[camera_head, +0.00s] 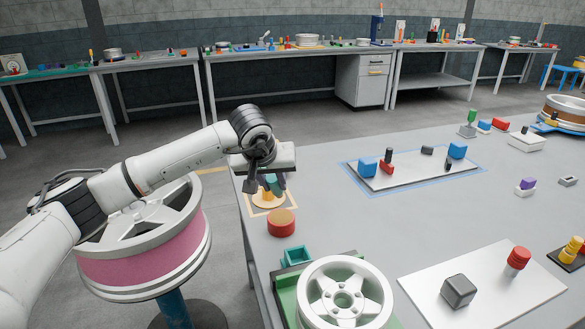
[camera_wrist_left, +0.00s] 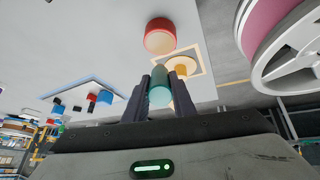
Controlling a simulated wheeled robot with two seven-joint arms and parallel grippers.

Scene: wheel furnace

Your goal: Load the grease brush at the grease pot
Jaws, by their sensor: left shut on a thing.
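My left gripper (camera_head: 266,186) is shut on a teal cylinder, apparently the grease brush. The teal cylinder (camera_wrist_left: 158,86) shows between both fingers in the left wrist view, its far end hidden. In the head view the gripper is over a yellow-orange round piece (camera_head: 266,204) inside a tan square outline near the table's left edge; this piece also shows in the left wrist view (camera_wrist_left: 181,66). A red round pot (camera_head: 281,223) stands just in front of it and shows in the left wrist view (camera_wrist_left: 160,38). No label tells which is the grease pot. My right gripper is not in view.
A teal open box (camera_head: 297,256) and a grey wheel (camera_head: 345,296) stand at the table's near left. A white plate (camera_head: 412,174) with blue blocks lies beyond. A pink-banded wheel (camera_head: 145,262) stands left of the table. The table middle is clear.

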